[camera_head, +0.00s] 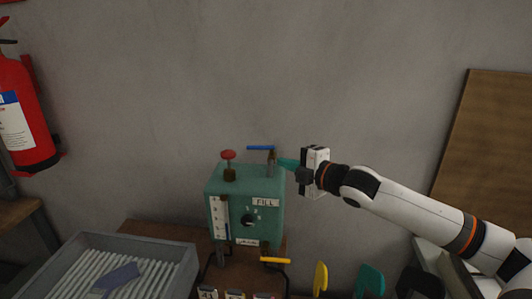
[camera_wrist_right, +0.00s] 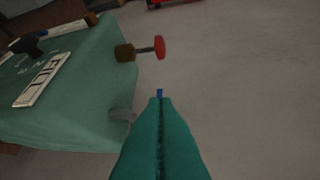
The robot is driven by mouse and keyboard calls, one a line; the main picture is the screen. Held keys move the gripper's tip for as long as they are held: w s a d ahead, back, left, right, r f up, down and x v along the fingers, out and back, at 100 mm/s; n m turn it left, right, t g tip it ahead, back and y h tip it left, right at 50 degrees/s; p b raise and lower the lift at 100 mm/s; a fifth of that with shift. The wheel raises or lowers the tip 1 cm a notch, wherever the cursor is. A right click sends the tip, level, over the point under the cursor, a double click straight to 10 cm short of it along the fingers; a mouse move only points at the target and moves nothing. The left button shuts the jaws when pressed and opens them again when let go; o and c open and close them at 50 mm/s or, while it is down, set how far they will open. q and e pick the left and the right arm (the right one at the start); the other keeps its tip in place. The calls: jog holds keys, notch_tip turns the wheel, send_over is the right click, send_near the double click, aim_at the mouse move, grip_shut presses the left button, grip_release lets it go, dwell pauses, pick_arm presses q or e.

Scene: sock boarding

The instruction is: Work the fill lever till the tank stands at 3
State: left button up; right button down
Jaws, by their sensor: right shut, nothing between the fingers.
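The green tank unit (camera_head: 229,190) stands on a brown bench, with a FILL label (camera_head: 265,202) at its upper front right. A blue lever (camera_head: 260,148) on a brass stem rises from its top, above that label, and points left. A pale gauge strip (camera_head: 219,217) runs down the left of the front; its reading is too small to tell. My right gripper (camera_head: 281,162), with teal fingers, is shut and empty just right of the stem. In the right wrist view, the shut fingers (camera_wrist_right: 160,103) mostly hide the blue lever (camera_wrist_right: 159,92); contact cannot be told. My left gripper is not in view.
A red knob (camera_head: 229,155) stands on the unit's top left, and a black dial (camera_head: 249,220) is on its front. A yellow lever (camera_head: 275,260) sticks out below. A grey ribbed tray (camera_head: 180,262) is at left. A fire extinguisher (camera_head: 20,115) hangs far left.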

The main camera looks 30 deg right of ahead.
jog(key=p, duration=0.5)
send_near(254, 148)
jog(key=w+a, duration=0.2)
jog(key=a, duration=0.1)
jog(key=w+a, duration=0.1)
jog(key=shift+a+r, duration=0.2)
jog(key=shift+r, duration=0.1)
jog(key=shift+w+d+f, duration=0.2)
jog(key=shift+w+d, duration=0.15)
jog(key=shift+w, duration=0.15)
jog(key=shift+w+d+f, duration=0.2)
jog(key=shift+w+d, duration=0.15)
jog(key=shift+w, duration=0.15)
jog(key=shift+w+d+f, duration=0.25)
jog(key=shift+w+d, duration=0.15)
jog(key=shift+w, duration=0.2)
jog(key=shift+w+d+f+b, duration=0.2)
jog(key=shift+w+b, duration=0.1)
jog(key=shift+b, duration=0.65)
jog(key=shift+w+r, duration=0.1)
jog(key=shift+r, duration=0.2)
